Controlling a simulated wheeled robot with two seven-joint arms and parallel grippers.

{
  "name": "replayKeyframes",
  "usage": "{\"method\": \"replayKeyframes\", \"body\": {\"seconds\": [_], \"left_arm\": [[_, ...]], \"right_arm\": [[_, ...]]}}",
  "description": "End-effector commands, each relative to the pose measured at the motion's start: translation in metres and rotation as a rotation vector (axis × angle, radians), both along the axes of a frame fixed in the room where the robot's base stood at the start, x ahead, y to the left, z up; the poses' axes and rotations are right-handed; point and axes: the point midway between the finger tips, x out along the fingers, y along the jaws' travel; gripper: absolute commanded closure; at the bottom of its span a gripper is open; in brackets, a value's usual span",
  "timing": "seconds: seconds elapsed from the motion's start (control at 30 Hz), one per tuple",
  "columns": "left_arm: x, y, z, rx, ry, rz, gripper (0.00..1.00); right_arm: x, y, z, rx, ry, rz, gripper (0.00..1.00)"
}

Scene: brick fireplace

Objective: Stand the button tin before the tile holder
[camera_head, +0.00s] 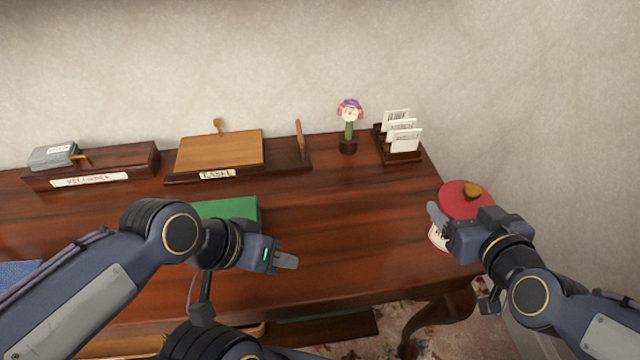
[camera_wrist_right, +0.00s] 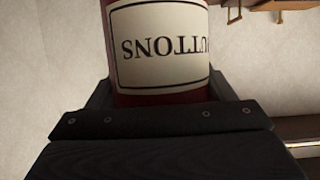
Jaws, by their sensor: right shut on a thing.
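The button tin (camera_head: 463,197) is red with a brown knob on its lid. A white label reading "BUTTONS" shows upside down on the tin in the right wrist view (camera_wrist_right: 160,45). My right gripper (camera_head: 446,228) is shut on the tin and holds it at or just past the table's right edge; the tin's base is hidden. A small dark wooden holder (camera_head: 403,157) with several white cards or tiles, apparently the tile holder, stands at the table's back right corner, behind and left of the tin. My left gripper (camera_head: 285,261) hovers over the table's front, its jaw opening unclear.
A flower figure (camera_head: 348,130) stands left of the holder. A wooden easel-like stand (camera_head: 238,171) and a long labelled wooden box (camera_head: 110,172) line the back. A green flat thing (camera_head: 230,209) lies behind my left arm. The tabletop (camera_head: 350,205) before the holder is clear.

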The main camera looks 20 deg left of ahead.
Motion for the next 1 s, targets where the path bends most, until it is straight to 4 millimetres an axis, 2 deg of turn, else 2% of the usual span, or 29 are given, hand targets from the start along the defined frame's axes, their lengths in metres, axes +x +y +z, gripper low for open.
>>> {"method": "replayKeyframes", "body": {"seconds": [0.03,0.23,0.33,0.43,0.57,0.7,0.8,1.0], "left_arm": [[0.000,0.000,-0.006,0.000,0.000,0.000,0.64],[0.000,0.000,-0.008,0.000,0.000,0.000,0.64],[0.000,0.000,-0.009,0.000,0.000,0.000,0.64],[0.000,0.000,-0.018,0.000,0.000,0.000,0.64],[0.000,0.000,-0.039,0.000,0.000,0.000,0.64],[0.000,0.000,-0.056,0.000,0.000,0.000,0.64],[0.000,0.000,-0.061,0.000,0.000,0.000,0.64],[0.000,0.000,-0.067,0.000,0.000,0.000,0.64]], "right_arm": [[-0.004,0.003,0.002,0.003,-0.006,0.021,0.54],[-0.013,0.009,0.008,0.001,-0.002,0.057,0.54],[-0.012,0.009,0.007,0.000,-0.001,0.057,0.54],[-0.004,0.012,0.000,0.002,0.000,0.056,0.54],[0.020,0.019,-0.016,-0.001,0.001,0.054,0.54],[0.052,0.029,-0.030,-0.001,0.002,0.052,0.54],[0.075,0.036,-0.039,0.000,0.004,0.052,0.54],[0.103,0.046,-0.073,0.000,0.005,0.054,0.54]]}}
